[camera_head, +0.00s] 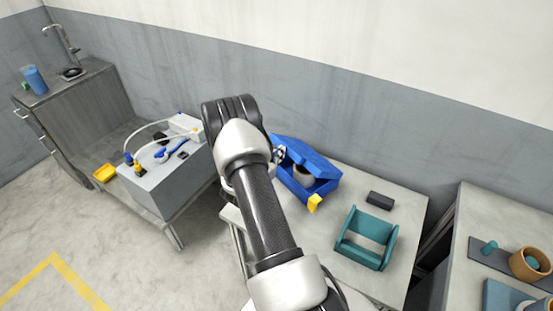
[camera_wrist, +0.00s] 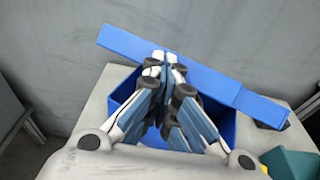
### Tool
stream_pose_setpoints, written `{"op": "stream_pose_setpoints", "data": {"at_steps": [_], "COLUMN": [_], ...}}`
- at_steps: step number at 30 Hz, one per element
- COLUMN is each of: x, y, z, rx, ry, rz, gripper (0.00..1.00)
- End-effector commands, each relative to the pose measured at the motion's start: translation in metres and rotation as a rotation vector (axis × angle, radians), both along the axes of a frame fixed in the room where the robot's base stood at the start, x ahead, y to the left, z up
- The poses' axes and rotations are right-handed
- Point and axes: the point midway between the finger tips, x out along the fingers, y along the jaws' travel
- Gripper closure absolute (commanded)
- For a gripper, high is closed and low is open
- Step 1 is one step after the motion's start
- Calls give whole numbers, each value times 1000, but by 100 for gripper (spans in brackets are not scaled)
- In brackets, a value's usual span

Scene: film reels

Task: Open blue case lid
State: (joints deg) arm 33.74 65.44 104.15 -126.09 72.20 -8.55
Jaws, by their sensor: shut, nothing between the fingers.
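The blue case stands on the pale table. Its blue lid (camera_head: 308,156) is raised at a slant, leaving a gap at the front where a round brownish thing (camera_head: 303,174) shows inside. A yellow piece (camera_head: 314,203) is at the case's front corner. In the wrist view the lid (camera_wrist: 215,82) runs as a slanting band above the open case body (camera_wrist: 226,120). My gripper (camera_wrist: 165,60) is shut and empty, its fingertips overlapping the lid's near edge. I cannot tell if they touch it. In the head view my gripper (camera_head: 279,154) is at the case's left side, partly hidden by my arm.
A teal open holder (camera_head: 367,238) and a dark block (camera_head: 380,200) are on the same table, right of the case. A grey box (camera_head: 170,175) with hoses stands on a left table. Another table (camera_head: 462,235) at right holds a brown pot (camera_head: 530,264). A wall is behind.

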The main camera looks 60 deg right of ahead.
Motion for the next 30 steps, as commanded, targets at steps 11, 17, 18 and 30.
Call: {"op": "stream_pose_setpoints", "data": {"at_steps": [11, 17, 18, 30], "x": [-1, 0, 1, 2], "y": [-4, -19, -22, -34], "z": [-3, -12, -14, -17], "rx": [0, -1, 0, 0], "ry": [0, -1, -1, 0], "rz": [-3, -4, -4, -2], "gripper": [100, 100, 100, 100]}}
